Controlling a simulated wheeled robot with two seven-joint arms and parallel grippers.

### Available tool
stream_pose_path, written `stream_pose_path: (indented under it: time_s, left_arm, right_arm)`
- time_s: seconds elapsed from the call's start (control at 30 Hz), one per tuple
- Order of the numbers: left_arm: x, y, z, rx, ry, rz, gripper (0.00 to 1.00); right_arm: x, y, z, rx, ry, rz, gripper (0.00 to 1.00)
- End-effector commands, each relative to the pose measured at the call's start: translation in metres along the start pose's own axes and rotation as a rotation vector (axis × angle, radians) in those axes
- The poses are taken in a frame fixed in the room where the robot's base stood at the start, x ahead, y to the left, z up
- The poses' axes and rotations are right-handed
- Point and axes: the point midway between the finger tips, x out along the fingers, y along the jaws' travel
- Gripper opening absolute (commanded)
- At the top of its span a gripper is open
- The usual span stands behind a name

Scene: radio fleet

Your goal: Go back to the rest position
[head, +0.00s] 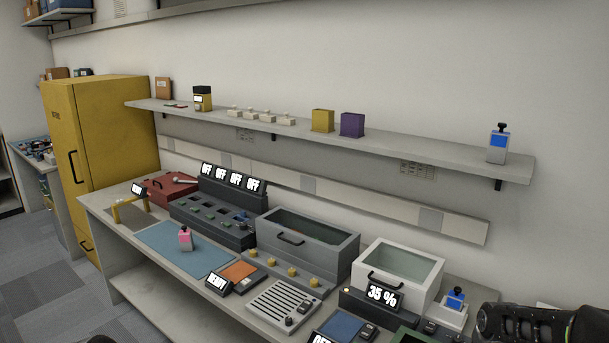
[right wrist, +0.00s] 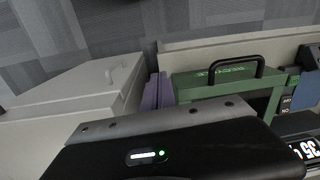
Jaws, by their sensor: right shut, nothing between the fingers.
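My right arm enters the head view at the lower right corner as a dark link, beside the bench's right end. My right gripper (right wrist: 165,122) fills the bottom of the right wrist view, with its black body, a small lit indicator and a grey bar. It is shut and holds nothing. Its fingertips are not clearly visible. Beyond it in that view are a green box with a black handle (right wrist: 228,88) and a pale cabinet (right wrist: 70,92). My left gripper is not in view.
The bench (head: 110,208) carries a blue mat (head: 165,247) with a pink radio (head: 185,238), a dark bin (head: 310,252), and a white bin (head: 398,283). A blue-screened radio (head: 455,299) stands near my right arm. A wall shelf (head: 400,147) runs above. Floor is clear at left.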

Motion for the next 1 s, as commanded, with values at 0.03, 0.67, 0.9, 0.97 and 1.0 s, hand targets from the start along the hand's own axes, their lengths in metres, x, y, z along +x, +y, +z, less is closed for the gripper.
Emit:
stream_pose_path:
  time_s: [0.03, 0.67, 0.9, 0.97, 1.0]
  left_arm:
    - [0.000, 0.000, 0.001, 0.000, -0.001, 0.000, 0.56]
    - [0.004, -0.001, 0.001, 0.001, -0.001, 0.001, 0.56]
    - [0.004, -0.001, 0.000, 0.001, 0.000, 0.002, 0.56]
    - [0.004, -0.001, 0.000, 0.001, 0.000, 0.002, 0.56]
    - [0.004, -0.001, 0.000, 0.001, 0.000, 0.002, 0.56]
  right_arm:
    - [0.010, -0.005, 0.005, -0.016, -0.007, -0.008, 0.00]
    - [0.224, -0.099, 0.231, -0.338, -0.103, -0.262, 0.00]
    - [0.247, -0.090, 0.317, -0.401, -0.094, -0.294, 0.00]
    - [0.248, -0.089, 0.322, -0.404, -0.090, -0.295, 0.00]
    - [0.248, -0.089, 0.323, -0.405, -0.088, -0.295, 0.00]
